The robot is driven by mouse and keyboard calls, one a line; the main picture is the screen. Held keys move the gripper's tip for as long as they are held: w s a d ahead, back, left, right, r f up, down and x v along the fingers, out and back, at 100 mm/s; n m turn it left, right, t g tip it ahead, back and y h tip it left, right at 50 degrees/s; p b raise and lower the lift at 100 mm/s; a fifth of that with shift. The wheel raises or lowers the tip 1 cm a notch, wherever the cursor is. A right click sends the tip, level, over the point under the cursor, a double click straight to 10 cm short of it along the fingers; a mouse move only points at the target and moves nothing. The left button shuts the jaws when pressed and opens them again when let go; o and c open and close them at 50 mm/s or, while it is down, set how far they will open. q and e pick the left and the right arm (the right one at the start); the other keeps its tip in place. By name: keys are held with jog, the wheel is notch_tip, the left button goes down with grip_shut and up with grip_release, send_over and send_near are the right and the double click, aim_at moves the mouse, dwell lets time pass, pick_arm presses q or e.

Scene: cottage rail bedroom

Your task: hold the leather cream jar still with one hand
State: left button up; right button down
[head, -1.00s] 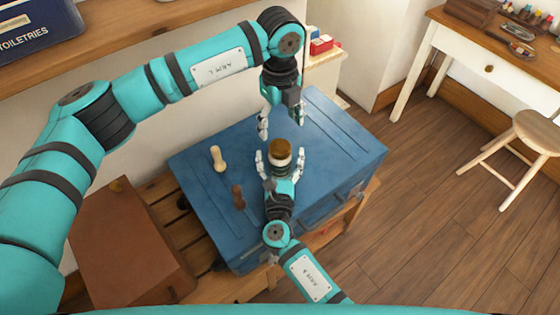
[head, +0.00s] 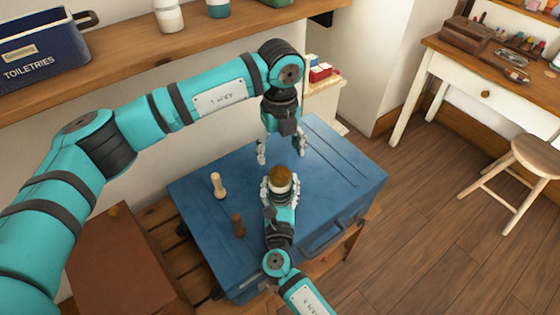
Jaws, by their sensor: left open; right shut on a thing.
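The leather cream jar (head: 280,177), with a brown round top, stands on the blue trunk (head: 335,185). My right gripper (head: 280,190) reaches it from the near side and is shut on it, with a finger on either side. The jar's lower part is mostly hidden by the gripper. My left gripper (head: 281,155) is open and empty, pointing down above and just behind the jar.
A shelf (head: 200,50) crosses the back. A brown case (head: 125,265) lies at lower left. The trunk's right side is clear.

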aim_at(280, 174)
pick_arm(q)
jog(key=m, duration=0.8)
jog(key=shift+m, duration=0.3)
jog(key=m, duration=1.2)
jog(key=shift+m, duration=0.4)
jog(key=m, duration=1)
jog(key=shift+m, duration=0.4)
jog(key=m, duration=1.4)
jog(key=shift+m, duration=0.3)
jog(key=shift+f, duration=4)
jog(key=shift+c, duration=0.3)
